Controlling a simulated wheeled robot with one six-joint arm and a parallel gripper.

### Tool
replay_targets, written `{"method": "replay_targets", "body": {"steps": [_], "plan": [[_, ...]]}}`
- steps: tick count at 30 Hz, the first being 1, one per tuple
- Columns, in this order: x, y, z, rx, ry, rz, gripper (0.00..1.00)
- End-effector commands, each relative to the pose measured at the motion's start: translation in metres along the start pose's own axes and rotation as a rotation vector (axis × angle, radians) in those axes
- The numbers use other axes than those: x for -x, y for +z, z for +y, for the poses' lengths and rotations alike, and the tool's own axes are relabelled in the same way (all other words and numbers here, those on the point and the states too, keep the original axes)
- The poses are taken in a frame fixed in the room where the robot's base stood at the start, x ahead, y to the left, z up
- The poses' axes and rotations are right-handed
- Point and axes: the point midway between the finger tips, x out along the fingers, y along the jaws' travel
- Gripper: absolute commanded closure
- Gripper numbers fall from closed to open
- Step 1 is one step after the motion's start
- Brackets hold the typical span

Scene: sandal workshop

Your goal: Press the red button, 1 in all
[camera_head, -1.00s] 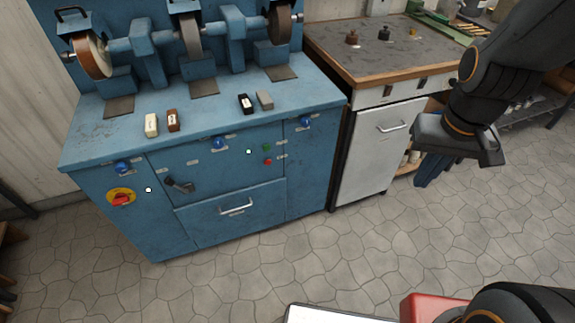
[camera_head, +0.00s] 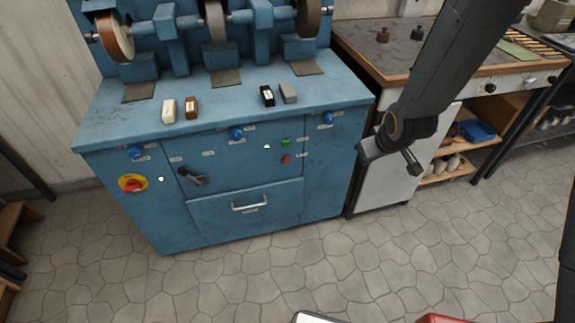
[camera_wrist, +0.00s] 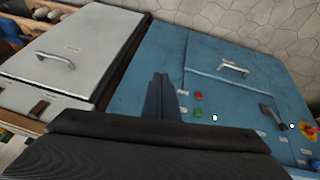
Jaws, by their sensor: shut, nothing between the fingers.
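The red button (camera_head: 286,160) is a small round knob on the front of the blue grinding machine (camera_head: 325,180), just below a green button (camera_head: 286,142). In the wrist view the red button (camera_wrist: 198,96) is in the middle, with the green one beside it. My gripper (camera_head: 412,168) is shut and empty, to the right of the button in the head view, in front of the grey cabinet. In the wrist view its dark fingers (camera_wrist: 162,90) point at the blue panel, left of the red button. A gap to the panel shows in the head view.
A yellow-backed red rotary switch (camera_head: 132,184), a black lever (camera_head: 192,177) and a drawer handle (camera_head: 249,204) are on the same front. Small blocks lie on the machine's top. A grey cabinet (camera_head: 370,185) stands to its right.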

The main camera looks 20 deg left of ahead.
Motion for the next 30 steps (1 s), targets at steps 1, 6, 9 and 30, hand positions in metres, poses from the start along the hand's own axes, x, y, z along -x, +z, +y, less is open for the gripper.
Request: {"method": "replay_targets", "body": {"steps": [1,6,9,30], "plan": [[-0.033,-0.005,-0.017,0.056,-0.020,0.031,1.00],[-0.115,-0.026,-0.077,0.238,-0.085,0.176,1.00],[-0.153,-0.031,-0.114,0.325,-0.124,0.256,1.00],[-0.207,-0.030,-0.184,0.463,-0.202,0.410,1.00]]}}
